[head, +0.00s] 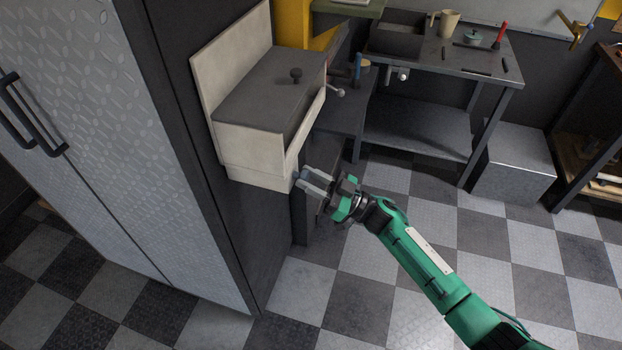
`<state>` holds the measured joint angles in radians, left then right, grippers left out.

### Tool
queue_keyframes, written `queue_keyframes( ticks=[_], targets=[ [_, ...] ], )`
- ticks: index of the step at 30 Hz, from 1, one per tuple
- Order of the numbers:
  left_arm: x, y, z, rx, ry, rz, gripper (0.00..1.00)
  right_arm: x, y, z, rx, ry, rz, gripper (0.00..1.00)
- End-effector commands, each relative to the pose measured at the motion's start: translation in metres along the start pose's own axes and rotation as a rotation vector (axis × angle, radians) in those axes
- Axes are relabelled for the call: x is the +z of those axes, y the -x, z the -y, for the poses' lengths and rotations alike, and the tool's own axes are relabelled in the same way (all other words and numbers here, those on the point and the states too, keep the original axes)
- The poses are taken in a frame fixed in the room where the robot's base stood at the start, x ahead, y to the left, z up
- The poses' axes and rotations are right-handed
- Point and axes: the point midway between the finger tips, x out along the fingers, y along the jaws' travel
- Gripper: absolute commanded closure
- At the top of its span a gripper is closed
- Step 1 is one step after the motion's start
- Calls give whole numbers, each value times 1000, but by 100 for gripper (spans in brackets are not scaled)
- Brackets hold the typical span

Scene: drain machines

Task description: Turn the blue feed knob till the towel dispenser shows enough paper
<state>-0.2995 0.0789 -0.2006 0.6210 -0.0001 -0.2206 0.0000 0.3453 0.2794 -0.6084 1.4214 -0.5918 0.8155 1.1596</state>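The towel dispenser (250,146) is a cream box with a dark grey top, fixed to the side of a dark panel left of centre. A small dark knob (296,75) stands on its top. The blue feed knob (303,174) shows only as a small blue patch by the dispenser's lower right corner, mostly hidden by my gripper. My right gripper (309,182) reaches in from the lower right with its fingers at that patch. I cannot tell whether they press on the knob. No paper is visible from this angle. My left gripper is out of view.
A tall grey cabinet (110,120) with dark handles fills the left. Behind the dispenser is a dark workbench (455,60) with a mug (449,24) and tools. A metal box (515,165) stands on the right. The checkered floor (390,260) is clear.

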Motion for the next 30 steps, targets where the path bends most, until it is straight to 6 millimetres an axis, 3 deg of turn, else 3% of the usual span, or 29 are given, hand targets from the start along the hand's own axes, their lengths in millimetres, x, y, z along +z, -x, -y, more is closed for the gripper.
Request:
queue_keyframes(
  ticks=[8, 17, 30],
  targets=[
    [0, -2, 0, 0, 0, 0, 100, 0, 0, 0, -4, 11, 0, 92],
    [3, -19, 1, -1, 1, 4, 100, 2, 2, -2, -55, 131, -1, 92],
    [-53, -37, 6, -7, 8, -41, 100, 3, 2, -4, -208, 500, 0, 92]
  ],
)
